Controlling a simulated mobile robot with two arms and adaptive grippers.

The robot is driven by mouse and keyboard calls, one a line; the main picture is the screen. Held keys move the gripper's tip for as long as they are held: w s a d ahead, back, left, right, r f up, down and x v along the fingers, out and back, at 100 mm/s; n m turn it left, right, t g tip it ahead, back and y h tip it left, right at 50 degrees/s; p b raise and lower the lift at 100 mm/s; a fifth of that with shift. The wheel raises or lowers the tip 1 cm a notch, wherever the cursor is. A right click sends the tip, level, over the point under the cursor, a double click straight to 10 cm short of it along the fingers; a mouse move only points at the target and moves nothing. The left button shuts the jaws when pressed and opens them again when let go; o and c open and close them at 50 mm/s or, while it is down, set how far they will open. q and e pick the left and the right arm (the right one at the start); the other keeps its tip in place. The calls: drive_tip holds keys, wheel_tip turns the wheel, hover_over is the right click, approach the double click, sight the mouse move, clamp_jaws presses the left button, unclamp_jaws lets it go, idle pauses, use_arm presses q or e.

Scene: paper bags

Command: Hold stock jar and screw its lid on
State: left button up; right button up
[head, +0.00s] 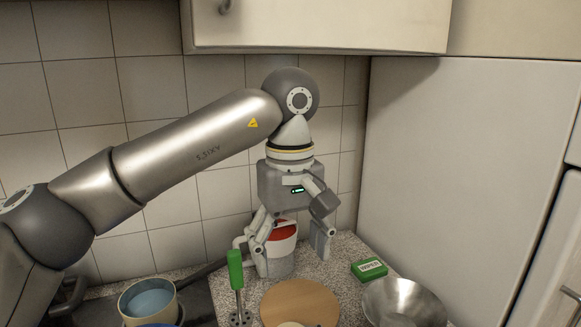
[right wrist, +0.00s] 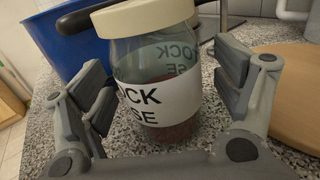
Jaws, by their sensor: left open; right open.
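The stock jar (right wrist: 160,95) is clear glass with a white label reading "OCK" and "SE" and dark red-brown contents low inside. It stands upright on the speckled counter in the right wrist view. A cream lid (right wrist: 140,17) sits over its mouth, cut by the top edge; how tightly it sits cannot be told. My right gripper (right wrist: 170,85) is open, its fingers on either side of the jar with gaps. My left gripper (head: 292,258) is open and points down in the head view, near a pale container with red inside (head: 283,232).
A round wooden board (head: 300,300), green-handled masher (head: 236,270), green box (head: 369,268) and metal bowl (head: 403,300) crowd the counter. A cream pot (head: 148,302) stands left. A blue container (right wrist: 72,50) is close behind the jar. A wall cabinet (head: 320,25) hangs above my left arm.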

drive_tip(key=v, duration=1.1)
drive_tip(key=shift+s, duration=0.1)
